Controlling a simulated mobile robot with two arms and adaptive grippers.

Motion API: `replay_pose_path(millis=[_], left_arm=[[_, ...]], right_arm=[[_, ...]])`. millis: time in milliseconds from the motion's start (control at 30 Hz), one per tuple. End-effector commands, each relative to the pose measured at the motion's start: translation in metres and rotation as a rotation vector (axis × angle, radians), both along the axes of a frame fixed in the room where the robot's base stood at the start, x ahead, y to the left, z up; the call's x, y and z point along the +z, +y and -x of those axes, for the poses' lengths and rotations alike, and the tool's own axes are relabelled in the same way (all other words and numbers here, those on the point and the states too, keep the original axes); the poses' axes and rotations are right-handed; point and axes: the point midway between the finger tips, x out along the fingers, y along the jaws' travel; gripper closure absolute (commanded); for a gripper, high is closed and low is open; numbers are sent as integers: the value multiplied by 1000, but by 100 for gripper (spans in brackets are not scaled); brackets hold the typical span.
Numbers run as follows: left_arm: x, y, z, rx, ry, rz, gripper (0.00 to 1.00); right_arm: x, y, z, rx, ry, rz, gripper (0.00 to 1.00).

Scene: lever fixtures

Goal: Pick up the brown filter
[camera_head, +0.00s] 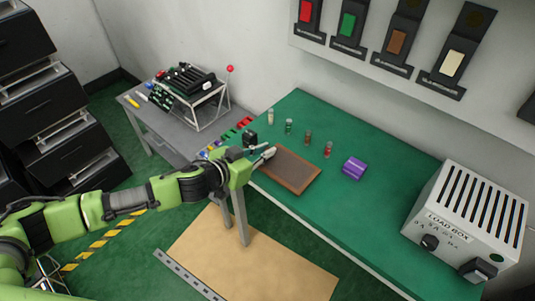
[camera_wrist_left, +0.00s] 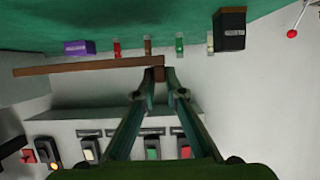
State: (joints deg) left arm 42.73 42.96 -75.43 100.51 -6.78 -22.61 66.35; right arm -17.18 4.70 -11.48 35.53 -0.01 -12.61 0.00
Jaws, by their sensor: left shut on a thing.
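The brown filter (camera_head: 292,170) is a flat rectangular panel with a dark face and a brown frame, over the green table near its front edge in the head view. In the left wrist view the filter (camera_wrist_left: 80,67) shows edge-on as a thin brown bar, with the picture upside down. My left gripper (camera_head: 268,153) is shut on one end of the filter; its fingertips (camera_wrist_left: 160,78) meet at the bar's right end in the wrist view. The filter appears level and raised off the tabletop. My right gripper is not in view.
Several small vials (camera_head: 308,137) stand in a row behind the filter. A purple block (camera_head: 354,168) lies to its right and a load box (camera_head: 465,220) farther right. A small black box (camera_head: 249,139) stands near the gripper. A grey side table (camera_head: 175,135) adjoins at the left.

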Motion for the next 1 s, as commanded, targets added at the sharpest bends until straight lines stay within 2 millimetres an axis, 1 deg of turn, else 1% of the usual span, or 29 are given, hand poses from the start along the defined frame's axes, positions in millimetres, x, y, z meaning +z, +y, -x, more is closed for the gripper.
replay_pose_path(millis=[33,133,167,300,500,633,767,1000], left_arm=[[10,2,9,-2,0,1,100],[28,6,25,-2,0,0,100],[27,7,33,-1,3,0,100],[39,14,59,-1,2,1,100],[54,20,89,-2,1,-1,100],[60,23,101,-1,1,0,100],[63,24,106,1,2,2,100],[66,31,104,15,8,6,100]], right_arm=[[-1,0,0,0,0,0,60],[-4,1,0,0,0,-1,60],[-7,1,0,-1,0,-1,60],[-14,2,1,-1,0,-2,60],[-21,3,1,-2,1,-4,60],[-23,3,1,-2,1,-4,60],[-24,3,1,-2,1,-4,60],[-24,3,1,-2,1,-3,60]])
